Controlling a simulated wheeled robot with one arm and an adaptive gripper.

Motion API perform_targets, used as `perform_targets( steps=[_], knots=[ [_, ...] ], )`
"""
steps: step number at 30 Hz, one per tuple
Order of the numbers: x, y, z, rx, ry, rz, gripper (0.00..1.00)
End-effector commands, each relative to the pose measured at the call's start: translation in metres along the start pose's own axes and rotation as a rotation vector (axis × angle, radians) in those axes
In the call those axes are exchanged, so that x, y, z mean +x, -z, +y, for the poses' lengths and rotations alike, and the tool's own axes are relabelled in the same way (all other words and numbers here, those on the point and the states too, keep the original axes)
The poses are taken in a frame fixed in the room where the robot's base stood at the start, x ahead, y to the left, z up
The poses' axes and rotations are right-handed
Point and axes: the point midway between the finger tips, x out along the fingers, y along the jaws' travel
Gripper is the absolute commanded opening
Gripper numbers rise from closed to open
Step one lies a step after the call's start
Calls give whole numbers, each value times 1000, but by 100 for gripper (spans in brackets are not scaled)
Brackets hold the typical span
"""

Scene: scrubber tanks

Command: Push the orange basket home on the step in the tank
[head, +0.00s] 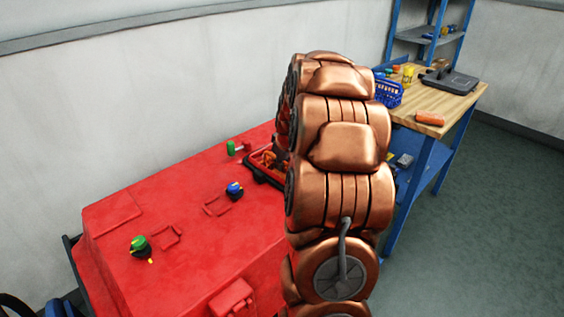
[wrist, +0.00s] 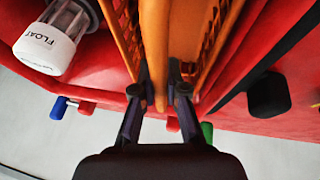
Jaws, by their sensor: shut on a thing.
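The orange basket (wrist: 126,35) fills the upper middle of the wrist view, with mesh walls on both sides of its orange handle (wrist: 154,45). My gripper (wrist: 162,92) is shut on the handle, one dark finger on each side. Red tank walls (wrist: 100,88) surround the basket. In the head view a little of the basket shows in the tank opening (head: 256,172), and my copper-coloured arm hides the rest and the gripper. The step under the basket is hidden, so I cannot tell how the basket sits.
A white cylinder marked FLOAT (wrist: 48,40) is beside the basket. A green-and-red tool (head: 238,148), a blue-and-black item (head: 235,190) and a green-and-black item (head: 140,246) lie on the red machine (head: 185,280). A workbench (head: 455,100) stands to the right.

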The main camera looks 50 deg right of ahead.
Motion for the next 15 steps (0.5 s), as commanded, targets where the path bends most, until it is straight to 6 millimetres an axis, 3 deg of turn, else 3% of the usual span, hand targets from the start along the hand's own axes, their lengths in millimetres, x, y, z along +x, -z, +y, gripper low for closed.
perform_targets(
  steps=[15],
  knots=[
    [4, -2, -1, 0, 1, 0, 0]
  ],
)
